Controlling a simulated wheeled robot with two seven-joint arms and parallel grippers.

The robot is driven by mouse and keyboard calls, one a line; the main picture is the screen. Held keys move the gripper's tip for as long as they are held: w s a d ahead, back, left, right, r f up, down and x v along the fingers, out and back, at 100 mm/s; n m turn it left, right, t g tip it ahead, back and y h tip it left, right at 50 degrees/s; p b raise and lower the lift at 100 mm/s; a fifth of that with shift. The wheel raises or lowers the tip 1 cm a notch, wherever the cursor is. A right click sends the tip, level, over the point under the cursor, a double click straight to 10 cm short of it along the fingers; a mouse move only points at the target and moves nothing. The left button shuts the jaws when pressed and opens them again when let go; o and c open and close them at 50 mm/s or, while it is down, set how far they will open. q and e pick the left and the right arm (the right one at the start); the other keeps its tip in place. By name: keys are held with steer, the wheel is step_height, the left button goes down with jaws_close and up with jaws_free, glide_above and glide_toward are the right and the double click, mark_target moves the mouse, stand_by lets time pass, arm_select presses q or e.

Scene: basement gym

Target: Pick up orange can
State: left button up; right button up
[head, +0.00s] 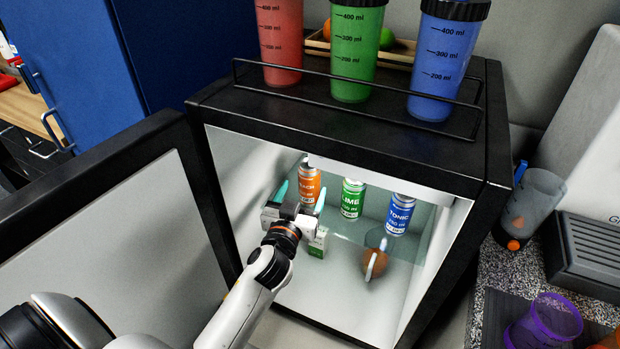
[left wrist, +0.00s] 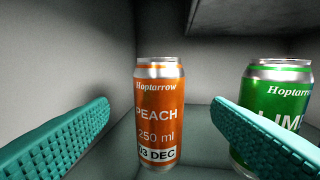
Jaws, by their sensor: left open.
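The orange can (head: 309,184), labelled peach, stands upright on the glass shelf inside the open mini fridge, leftmost of three cans. In the left wrist view the orange can (left wrist: 159,118) is upright, centred between the two teal fingers. My left gripper (head: 301,196) is open and empty inside the fridge, right in front of the can. A finger shows on either side of it; I cannot tell whether the tips reach past its front. The gripper hides the can's lower part in the head view. My right gripper is not in view.
The green lime can (head: 352,198) stands close right of the orange one, behind the right finger in the wrist view (left wrist: 272,115). The blue tonic can (head: 400,214) is farther right. A small carton (head: 318,243) and a brown round item (head: 375,264) are lower down. Cups stand on top.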

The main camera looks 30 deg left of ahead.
mark_target(311, 171)
arm_select(q)
steer(key=x, duration=0.8)
steer(key=shift+w+f+p, duration=0.1)
steer(key=shift+p, duration=0.3)
steer(key=c, duration=1.2)
